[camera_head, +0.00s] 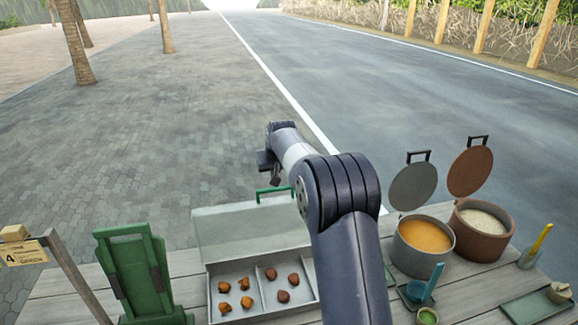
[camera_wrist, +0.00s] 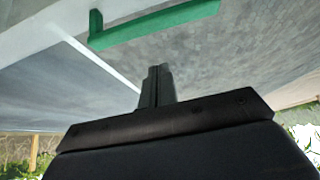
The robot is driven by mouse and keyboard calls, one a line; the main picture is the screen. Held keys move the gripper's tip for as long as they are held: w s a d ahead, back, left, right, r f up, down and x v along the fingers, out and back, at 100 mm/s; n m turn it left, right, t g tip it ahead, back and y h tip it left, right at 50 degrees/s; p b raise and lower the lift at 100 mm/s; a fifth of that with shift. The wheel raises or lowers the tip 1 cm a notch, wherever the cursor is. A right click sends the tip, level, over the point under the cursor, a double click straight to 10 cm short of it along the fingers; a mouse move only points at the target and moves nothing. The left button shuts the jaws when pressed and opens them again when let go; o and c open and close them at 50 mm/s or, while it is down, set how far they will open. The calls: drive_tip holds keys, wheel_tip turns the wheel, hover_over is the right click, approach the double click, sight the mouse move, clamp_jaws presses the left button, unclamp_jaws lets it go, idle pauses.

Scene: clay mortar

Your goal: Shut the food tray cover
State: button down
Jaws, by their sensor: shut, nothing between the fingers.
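The food tray (camera_head: 257,290) is a pale grey box on the wooden table, with several orange and brown pieces in its two compartments. Its cover (camera_head: 225,232) stands open, raised at the tray's back edge. A green handle (camera_head: 260,193) is on the cover's upper edge; it also shows in the wrist view (camera_wrist: 150,26). My gripper (camera_head: 275,179) is shut and empty, just above and behind the handle. In the wrist view its fingertips (camera_wrist: 158,70) lie apart from the handle. My arm hides the tray's right side and part of the cover.
Two pots with raised lids, one grey (camera_head: 421,250) and one brown (camera_head: 483,235), stand to the right. A green stand (camera_head: 134,268) and a wooden sign (camera_head: 27,253) are on the left. Small cups and green trays sit front right. Open paving lies behind the table.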

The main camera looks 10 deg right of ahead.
drive_tip(key=shift+s+f+p, duration=0.4)
drive_tip(key=shift+s+f, duration=0.1)
drive_tip(key=shift+s, duration=0.15)
drive_tip(key=shift+s+f+p, duration=0.4)
drive_tip(key=shift+s+f, duration=0.05)
drive_tip(key=shift+s, duration=0.2)
drive_tip(key=shift+s+f+b, duration=0.1)
drive_tip(key=shift+f+b, duration=0.1)
drive_tip(key=shift+b, duration=0.2)
